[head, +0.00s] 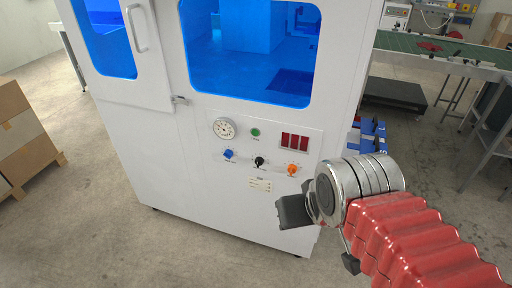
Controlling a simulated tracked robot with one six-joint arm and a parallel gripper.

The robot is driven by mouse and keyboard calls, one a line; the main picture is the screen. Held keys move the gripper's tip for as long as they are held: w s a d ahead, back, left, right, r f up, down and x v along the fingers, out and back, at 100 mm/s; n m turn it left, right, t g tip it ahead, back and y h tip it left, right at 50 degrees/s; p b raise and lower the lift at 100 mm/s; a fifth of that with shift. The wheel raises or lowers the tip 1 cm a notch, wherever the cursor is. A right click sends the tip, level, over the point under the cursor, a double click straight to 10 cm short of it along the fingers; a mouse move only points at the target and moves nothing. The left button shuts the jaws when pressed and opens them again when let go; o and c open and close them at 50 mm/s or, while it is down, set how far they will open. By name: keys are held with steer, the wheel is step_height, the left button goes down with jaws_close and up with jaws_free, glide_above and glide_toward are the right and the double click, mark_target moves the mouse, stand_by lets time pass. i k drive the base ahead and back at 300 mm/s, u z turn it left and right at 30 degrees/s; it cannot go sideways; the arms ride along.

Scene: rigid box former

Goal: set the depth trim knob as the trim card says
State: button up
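The white machine front (190,185) carries a row of three knobs: a blue knob (228,154), a black knob (259,161) and an orange knob (292,169). Small labels sit under them, too small to read, so I cannot tell which is the depth trim knob. A small pale card (259,184) with tiny unreadable lines is below the black knob, likely the trim card. My gripper (293,212) is dark, below and right of the card in the picture, apart from the knobs. Its fingertips are not clearly visible.
Above the knobs are a round dial (224,128), a green button (255,132) and red displays (294,142). A door latch (180,100) juts out at upper left. Cardboard boxes (22,140) stand at left. A green-topped conveyor (440,50) is at right. Floor before the machine is clear.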

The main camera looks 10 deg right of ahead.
mark_target(259, 161)
steer(key=z, duration=0.05)
steer(key=i, duration=1)
steer(key=z, duration=0.05)
steer(key=k, duration=0.4)
steer(key=u, duration=0.1)
